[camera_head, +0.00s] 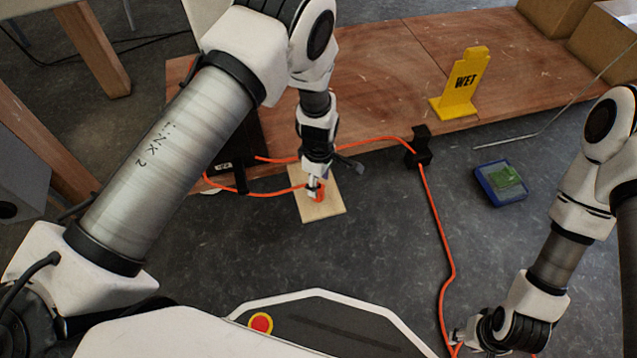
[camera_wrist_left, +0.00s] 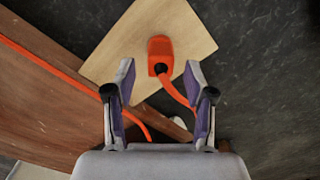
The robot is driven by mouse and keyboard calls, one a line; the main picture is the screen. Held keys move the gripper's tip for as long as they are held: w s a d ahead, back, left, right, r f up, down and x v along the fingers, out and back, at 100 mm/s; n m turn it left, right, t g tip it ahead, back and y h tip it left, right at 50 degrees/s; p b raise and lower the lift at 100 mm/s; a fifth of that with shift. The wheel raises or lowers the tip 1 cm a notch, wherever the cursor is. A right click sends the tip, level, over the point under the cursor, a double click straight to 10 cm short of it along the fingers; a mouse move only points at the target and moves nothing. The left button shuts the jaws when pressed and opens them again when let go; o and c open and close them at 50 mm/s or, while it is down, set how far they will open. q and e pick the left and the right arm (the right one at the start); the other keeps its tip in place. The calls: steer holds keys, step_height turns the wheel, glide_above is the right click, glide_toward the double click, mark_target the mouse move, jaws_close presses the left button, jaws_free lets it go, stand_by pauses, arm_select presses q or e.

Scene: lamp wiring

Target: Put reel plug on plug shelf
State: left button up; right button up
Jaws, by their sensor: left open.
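The orange reel plug (camera_wrist_left: 160,54) lies on a light wooden board, the plug shelf (camera_wrist_left: 195,22), with its orange cord running back between my left gripper's fingers. In the head view the shelf (camera_head: 325,212) is a small pale square, and the plug (camera_head: 319,193) shows on it beneath my left gripper (camera_head: 314,186). In the left wrist view my left gripper (camera_wrist_left: 160,92) is open, its fingers apart and short of the plug's body. My right gripper (camera_head: 455,338) is low at the right beside the orange cord; its fingers are too small to read.
The orange cord (camera_head: 438,230) runs through a black clip (camera_head: 419,147) and down to the right arm. A blue tray (camera_head: 500,183) lies on the dark floor, which is otherwise mostly clear.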

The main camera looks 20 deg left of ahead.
mark_target(319, 187)
arm_select(q)
step_height(319, 187, up, 9)
steer(key=p, duration=0.3)
steer(key=shift+f, duration=0.15)
steer(key=shift+s, duration=0.1)
